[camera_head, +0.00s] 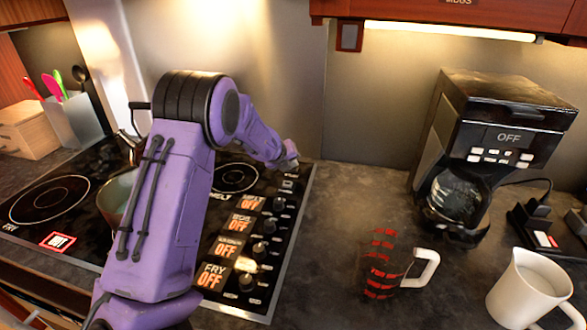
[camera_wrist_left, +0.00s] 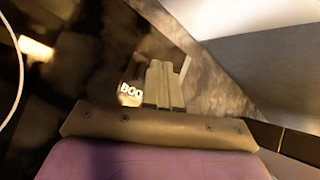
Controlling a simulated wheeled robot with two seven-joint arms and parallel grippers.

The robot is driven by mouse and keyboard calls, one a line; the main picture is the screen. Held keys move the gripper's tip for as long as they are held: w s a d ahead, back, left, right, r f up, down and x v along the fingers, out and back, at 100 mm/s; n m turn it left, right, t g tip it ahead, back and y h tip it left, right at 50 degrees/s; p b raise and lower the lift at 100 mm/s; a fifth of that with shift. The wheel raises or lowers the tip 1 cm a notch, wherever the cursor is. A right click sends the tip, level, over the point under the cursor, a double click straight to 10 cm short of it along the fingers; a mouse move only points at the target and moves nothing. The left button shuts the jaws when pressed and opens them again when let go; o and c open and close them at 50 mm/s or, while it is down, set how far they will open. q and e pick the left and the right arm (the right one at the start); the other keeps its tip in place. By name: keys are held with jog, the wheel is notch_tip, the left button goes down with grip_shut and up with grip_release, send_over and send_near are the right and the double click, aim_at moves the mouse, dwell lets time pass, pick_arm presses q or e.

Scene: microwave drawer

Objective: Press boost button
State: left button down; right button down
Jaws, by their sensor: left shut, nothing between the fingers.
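The black cooktop (camera_head: 307,178) has a column of controls along its right edge. In the head view, my left gripper (camera_head: 289,162) is over the cooktop's far right corner, partly hidden behind my purple arm. I cannot tell whether the fingertips touch the panel. My right gripper is not in view.
A pot (camera_head: 117,190) stands on the cooktop behind my left arm.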

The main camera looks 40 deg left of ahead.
aim_at(292, 170)
pick_arm(q)
jog(key=shift+r, duration=0.5)
jog(key=shift+p, duration=0.3)
notch_tip(292, 170, up, 6)
jog(key=p, duration=0.5)
jog(key=shift+p, duration=0.3)
